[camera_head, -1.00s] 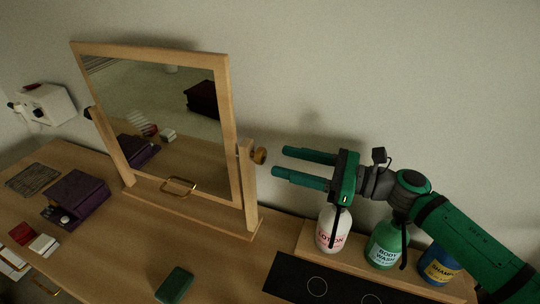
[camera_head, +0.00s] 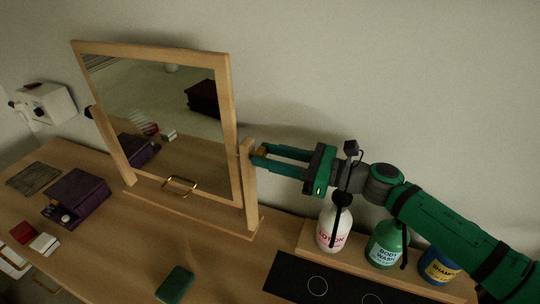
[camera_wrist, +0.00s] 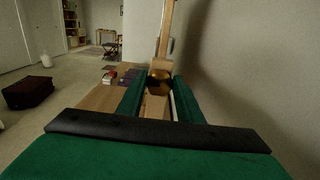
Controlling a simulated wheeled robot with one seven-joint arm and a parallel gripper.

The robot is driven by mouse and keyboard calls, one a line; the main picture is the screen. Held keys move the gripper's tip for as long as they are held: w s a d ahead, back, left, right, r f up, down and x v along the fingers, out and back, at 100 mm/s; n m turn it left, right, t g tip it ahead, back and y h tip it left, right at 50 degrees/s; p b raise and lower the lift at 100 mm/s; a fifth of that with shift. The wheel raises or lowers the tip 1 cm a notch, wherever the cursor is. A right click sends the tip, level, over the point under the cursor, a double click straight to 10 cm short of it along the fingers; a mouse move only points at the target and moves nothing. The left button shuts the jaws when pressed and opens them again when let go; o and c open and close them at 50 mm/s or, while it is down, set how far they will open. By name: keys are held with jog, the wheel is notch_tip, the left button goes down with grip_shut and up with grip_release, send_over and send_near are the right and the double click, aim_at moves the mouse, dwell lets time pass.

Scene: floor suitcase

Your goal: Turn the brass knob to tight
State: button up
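The brass knob (camera_head: 261,151) is on the right post of the wooden mirror stand (camera_head: 249,190). My gripper (camera_head: 259,155) reaches in from the right, with its two green fingertips at the knob. In the wrist view the round knob (camera_wrist: 159,83) lies between the open fingertips (camera_wrist: 160,78), one on each side, with a small gap showing. Part of the knob is hidden by the fingers in the head view. I cannot see any tight marking or the knob's turn angle.
Below my arm stand a lotion bottle (camera_head: 332,229), a body wash bottle (camera_head: 386,245) and a shampoo bottle (camera_head: 438,264) on a wooden riser. A green box (camera_head: 174,285) and purple box (camera_head: 76,197) lie on the tabletop. The wall is close behind.

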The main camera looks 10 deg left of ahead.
jog(key=shift+m, duration=0.3)
jog(key=m, duration=0.3)
jog(key=shift+w+m, duration=0.1)
jog(key=shift+m, duration=0.3)
jog(key=m, duration=0.3)
jog(key=shift+m, duration=0.3)
jog(key=m, duration=0.4)
jog(key=shift+w+f, duration=0.1)
jog(key=shift+w, duration=0.05)
jog(key=shift+m, duration=2.1)
jog(key=o, duration=1)
jog(key=shift+f, duration=0.1)
